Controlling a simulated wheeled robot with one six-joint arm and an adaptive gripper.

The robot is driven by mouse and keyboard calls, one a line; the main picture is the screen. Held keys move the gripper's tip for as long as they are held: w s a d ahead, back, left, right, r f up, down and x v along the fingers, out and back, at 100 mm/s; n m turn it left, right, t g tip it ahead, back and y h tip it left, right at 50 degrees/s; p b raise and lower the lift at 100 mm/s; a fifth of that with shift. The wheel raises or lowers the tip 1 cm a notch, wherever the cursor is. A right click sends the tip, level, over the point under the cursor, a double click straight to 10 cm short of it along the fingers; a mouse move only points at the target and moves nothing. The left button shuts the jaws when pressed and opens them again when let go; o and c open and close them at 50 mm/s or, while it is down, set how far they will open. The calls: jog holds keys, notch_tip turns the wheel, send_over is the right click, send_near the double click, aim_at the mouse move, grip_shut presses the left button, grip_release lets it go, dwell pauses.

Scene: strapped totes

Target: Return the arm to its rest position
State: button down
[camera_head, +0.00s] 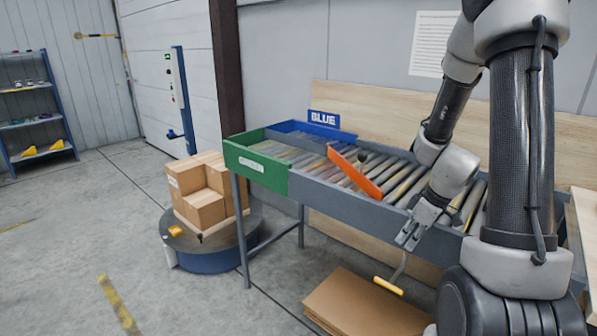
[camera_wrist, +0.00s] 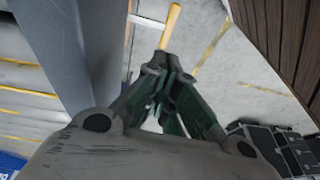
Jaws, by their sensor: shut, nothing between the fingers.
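My arm reaches down from the right in the head view, in front of the roller conveyor. My gripper (camera_head: 406,241) hangs at the conveyor's front edge, pointing down. In the wrist view my gripper (camera_wrist: 166,68) has its fingers together and holds nothing. A yellow bar (camera_head: 388,286) shows below the fingers, with a thin grey piece between it and the gripper. The yellow bar also shows beyond the fingertips in the wrist view (camera_wrist: 172,25). How it is supported I cannot tell.
The conveyor (camera_head: 310,186) has a green end panel (camera_head: 255,172), an orange bar (camera_head: 355,172) and a BLUE sign (camera_head: 324,119). Cartons (camera_head: 206,207) stand on a round blue-based platform (camera_head: 208,258) at left. Flat cardboard (camera_head: 365,305) lies below the conveyor. The left floor is mostly clear.

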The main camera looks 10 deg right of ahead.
jog(key=s+a+r+m+h, duration=0.1)
jog(key=s+r+m, duration=0.1)
jog(key=s+r, duration=0.3)
jog(key=s+a+r+m+t+h, duration=0.1)
jog(key=s+r, duration=0.4)
jog(key=r, duration=0.6)
jog(key=s+a+r+m+t, duration=0.1)
jog(key=s+a+r+m, duration=0.1)
jog(key=s+r+m, duration=0.2)
notch_tip(320, 180, up, 5)
jog(key=shift+s+a+f+m+h, duration=0.15)
jog(key=shift+s+a+m+h, duration=0.2)
jog(key=shift+s, duration=0.6)
